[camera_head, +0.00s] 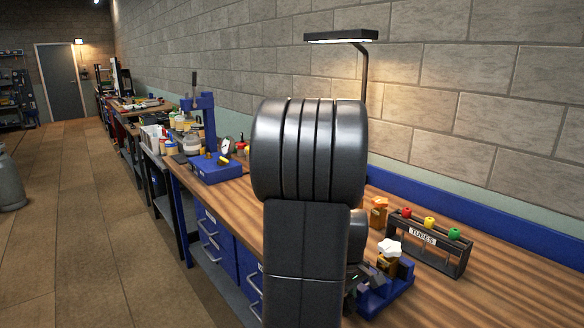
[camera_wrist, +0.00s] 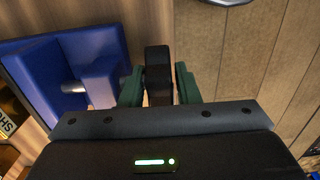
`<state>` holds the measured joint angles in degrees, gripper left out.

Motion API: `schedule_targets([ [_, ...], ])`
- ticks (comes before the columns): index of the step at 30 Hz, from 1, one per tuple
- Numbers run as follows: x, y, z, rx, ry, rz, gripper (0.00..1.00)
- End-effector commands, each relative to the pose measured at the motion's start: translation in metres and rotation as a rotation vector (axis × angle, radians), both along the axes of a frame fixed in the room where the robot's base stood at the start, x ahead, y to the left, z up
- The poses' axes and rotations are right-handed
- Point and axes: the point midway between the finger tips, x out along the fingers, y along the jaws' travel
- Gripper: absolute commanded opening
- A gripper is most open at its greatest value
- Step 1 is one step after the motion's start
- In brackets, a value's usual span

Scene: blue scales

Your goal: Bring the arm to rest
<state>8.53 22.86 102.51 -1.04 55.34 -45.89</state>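My arm fills the middle of the head view as a large dark grey upright shape, and it hides part of the bench. My gripper shows in the wrist view (camera_wrist: 160,92) with two green fingers standing apart. A dark upright piece lies in line with the gap between them. I cannot tell whether the fingers touch it or whether it is farther off. In the head view my gripper is mostly hidden behind my arm, close to a blue device (camera_head: 388,292). A brown bottle with a white star-shaped top (camera_head: 389,249) stands at this device.
The wooden bench (camera_head: 500,285) runs along the wall. A blue press (camera_head: 208,130) stands farther back. A lamp (camera_head: 341,37) overhangs the bench. The floor (camera_head: 85,215) at left is mostly clear.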

Motion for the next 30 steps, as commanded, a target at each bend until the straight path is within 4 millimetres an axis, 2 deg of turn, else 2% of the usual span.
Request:
schedule_targets([
  [1,0.0,-0.001,0.001,0.018,-0.029,-0.003,0.29],
  [3,0.001,0.0,0.021,0.013,-0.025,0.001,0.29],
  [9,0.001,0.0,0.061,0.012,-0.021,0.0,0.29],
  [18,0.0,0.0,0.114,0.013,-0.018,0.0,0.29],
  [24,0.0,0.0,0.132,0.013,-0.015,0.0,0.29],
  [30,0.0,0.0,0.136,0.012,-0.014,0.0,0.29],
])
